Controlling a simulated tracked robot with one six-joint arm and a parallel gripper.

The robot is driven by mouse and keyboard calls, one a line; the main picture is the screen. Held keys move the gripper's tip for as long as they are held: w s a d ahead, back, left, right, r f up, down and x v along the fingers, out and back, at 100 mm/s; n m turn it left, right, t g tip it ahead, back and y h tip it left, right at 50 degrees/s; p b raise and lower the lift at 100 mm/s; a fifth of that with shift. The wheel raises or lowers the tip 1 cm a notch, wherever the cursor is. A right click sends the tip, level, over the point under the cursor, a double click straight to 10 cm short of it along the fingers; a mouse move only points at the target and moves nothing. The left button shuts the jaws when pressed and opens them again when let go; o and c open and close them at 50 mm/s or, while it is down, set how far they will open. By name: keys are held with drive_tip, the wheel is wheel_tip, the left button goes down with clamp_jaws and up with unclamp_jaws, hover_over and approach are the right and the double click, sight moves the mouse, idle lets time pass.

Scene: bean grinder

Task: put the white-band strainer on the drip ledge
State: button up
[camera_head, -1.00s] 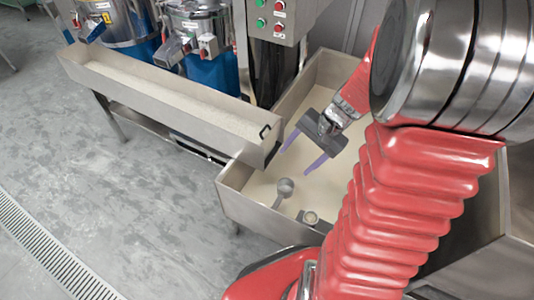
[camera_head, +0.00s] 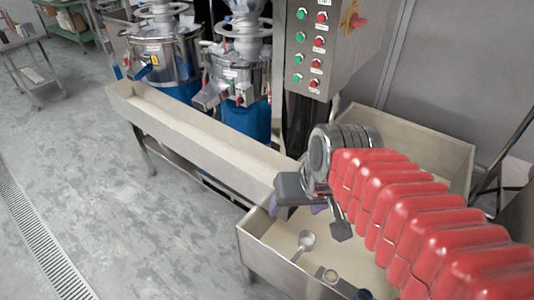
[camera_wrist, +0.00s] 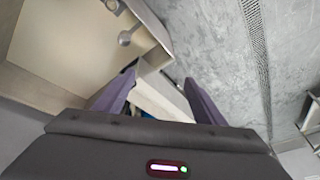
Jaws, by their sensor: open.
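In the head view, a round-headed strainer or scoop (camera_head: 306,241) lies in the large steel bin, its handle toward the front wall. A second one with a pale ring (camera_head: 330,277) lies nearer the front, and a dark blue round rim (camera_head: 363,294) shows at the bottom edge. I cannot tell which bears the white band. Two show in the wrist view, one (camera_wrist: 125,39) and a cut-off one (camera_wrist: 112,6). My gripper (camera_wrist: 159,77) is open and empty, its purple fingers apart. It is above the bin's left side, clear of the strainers. I cannot identify the drip ledge.
A long steel trough (camera_head: 195,131) runs left of the bin (camera_head: 260,277). Behind stand grinders with blue bases (camera_head: 239,80) and a control box (camera_head: 322,40) with red and green buttons. The grey floor (camera_head: 100,180) at left is open, with a drain grate (camera_head: 40,240).

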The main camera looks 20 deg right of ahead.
drive_tip(key=shift+s+a+r+n+t+h, duration=0.15)
drive_tip(key=shift+s+a+r+n+t, duration=0.15)
drive_tip(key=shift+s+a+r+n, duration=0.25)
drive_tip(key=shift+s+a+r+n+t+h, duration=0.15)
drive_tip(key=shift+s+a+r+n+t, duration=0.25)
drive_tip(key=shift+s+r, duration=0.35)
